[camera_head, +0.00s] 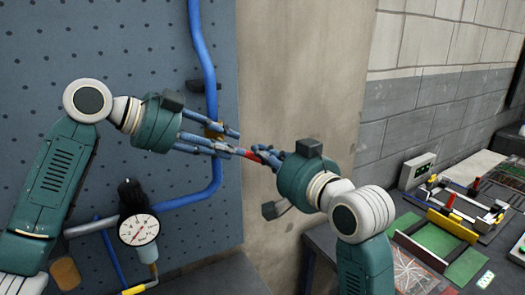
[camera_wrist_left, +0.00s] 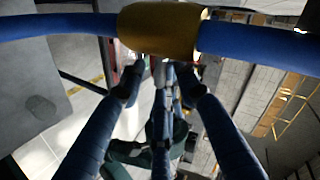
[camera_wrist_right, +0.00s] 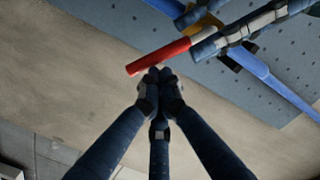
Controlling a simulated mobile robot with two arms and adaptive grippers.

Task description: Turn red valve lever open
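The red valve lever (camera_wrist_right: 160,57) crosses just beyond my right fingertips in the right wrist view. In the head view only a short red piece (camera_head: 248,154) shows between the two grippers. The yellow valve body (camera_wrist_left: 163,30) sits on the blue pipe, close in front of my left wrist camera. My left gripper (camera_head: 234,143) is at the valve, its fingers spread around the lever's inner part; contact is unclear. My right gripper (camera_wrist_right: 158,78) has its fingertips together beside the red end of the lever. I cannot tell whether they touch it.
A blue pipe (camera_head: 206,70) runs down the perforated blue panel (camera_head: 100,50) and bends left. A pressure gauge (camera_head: 138,229) stands low on the left. A bench (camera_head: 412,228) with colored parts and a grey box (camera_head: 418,170) is on the right.

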